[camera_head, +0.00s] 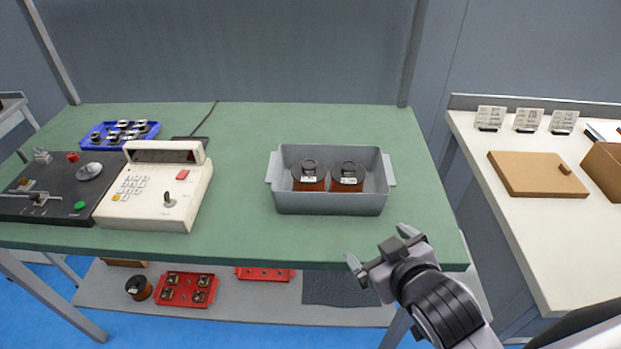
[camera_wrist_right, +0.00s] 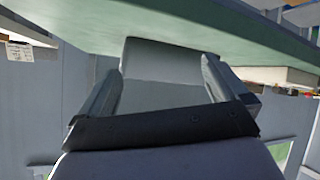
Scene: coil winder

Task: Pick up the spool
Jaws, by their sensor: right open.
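Two copper-brown spools with dark tops and small white labels stand side by side in a grey bin (camera_head: 330,204) on the green table: a left spool (camera_head: 309,178) and a right spool (camera_head: 347,178). Another dark and brown spool (camera_head: 138,288) stands on the shelf below the table. My right gripper (camera_head: 377,246) is open and empty at the table's front edge, to the right of and nearer than the bin, apart from it. In the right wrist view the table's edge shows beyond my gripper, and no spool is visible there. My left gripper is not in view.
A beige keypad unit (camera_head: 150,190) and a black control panel (camera_head: 50,205) stand on the left of the table (camera_head: 250,235). A blue tray (camera_head: 119,134) of small parts is behind them. A white side bench (camera_head: 545,235) holds a cardboard box. The table around the bin is clear.

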